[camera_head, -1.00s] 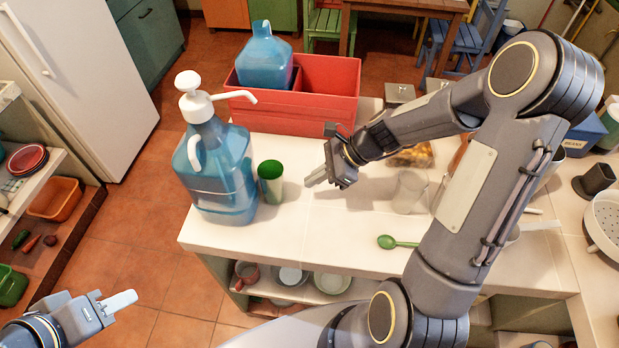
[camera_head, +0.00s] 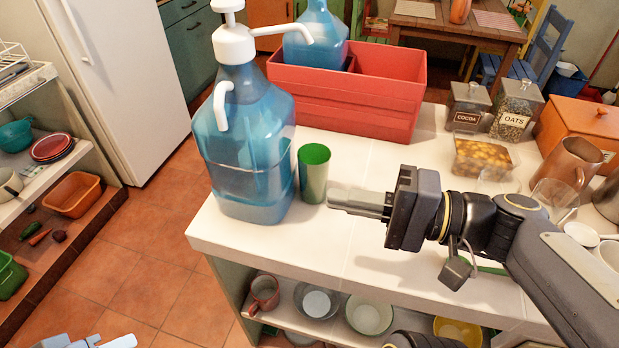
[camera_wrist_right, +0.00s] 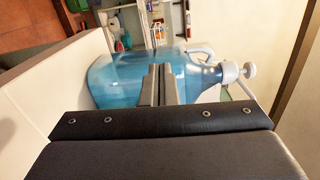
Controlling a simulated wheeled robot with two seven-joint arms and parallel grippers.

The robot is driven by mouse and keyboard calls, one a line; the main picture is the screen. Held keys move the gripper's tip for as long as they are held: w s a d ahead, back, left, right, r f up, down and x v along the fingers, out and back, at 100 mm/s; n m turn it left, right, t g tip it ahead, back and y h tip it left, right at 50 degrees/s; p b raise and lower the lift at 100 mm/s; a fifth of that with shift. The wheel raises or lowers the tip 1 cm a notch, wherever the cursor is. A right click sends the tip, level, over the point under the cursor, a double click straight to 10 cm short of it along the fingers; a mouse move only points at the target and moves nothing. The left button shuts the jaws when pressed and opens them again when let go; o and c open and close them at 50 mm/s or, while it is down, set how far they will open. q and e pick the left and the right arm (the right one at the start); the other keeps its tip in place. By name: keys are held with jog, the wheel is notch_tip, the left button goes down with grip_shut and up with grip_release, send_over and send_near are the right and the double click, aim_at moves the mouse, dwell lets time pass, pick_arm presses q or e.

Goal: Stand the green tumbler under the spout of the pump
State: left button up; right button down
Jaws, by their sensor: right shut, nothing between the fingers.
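The green tumbler (camera_head: 313,175) stands upright on the white counter, just right of the blue pump bottle (camera_head: 243,150). The white spout (camera_head: 300,33) reaches out to the right, high above the tumbler. I cannot tell whether the tumbler is exactly below the spout's tip. My right gripper (camera_head: 335,197) is shut and empty, low over the counter, its fingertips close to the tumbler's lower right side. In the right wrist view its fingers (camera_wrist_right: 159,84) point at the blue bottle (camera_wrist_right: 120,75); the tumbler is not clear there. My left gripper (camera_head: 115,342) barely shows at the bottom left.
A red crate (camera_head: 395,105) with another blue bottle (camera_head: 316,40) stands behind. Cocoa (camera_head: 467,108) and oats (camera_head: 515,110) jars, a food container (camera_head: 483,158) and a copper jug (camera_head: 570,168) stand to the right. The counter's front edge is close; bowls sit on the shelf below.

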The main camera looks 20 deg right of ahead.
jog(key=p, duration=0.2)
send_over(326, 158)
jog(key=w+d, duration=0.1)
jog(key=w, duration=0.3)
jog(key=shift+n, duration=0.3)
jog(key=f, duration=0.3)
jog(key=f+b, duration=0.1)
jog(key=f, duration=0.5)
jog(key=shift+s+d+f, duration=0.2)
jog(key=shift+s+f, duration=0.25)
jog(key=shift+s, duration=0.05)
jog(key=shift+s+a, duration=0.15)
jog(key=shift+s, duration=0.2)
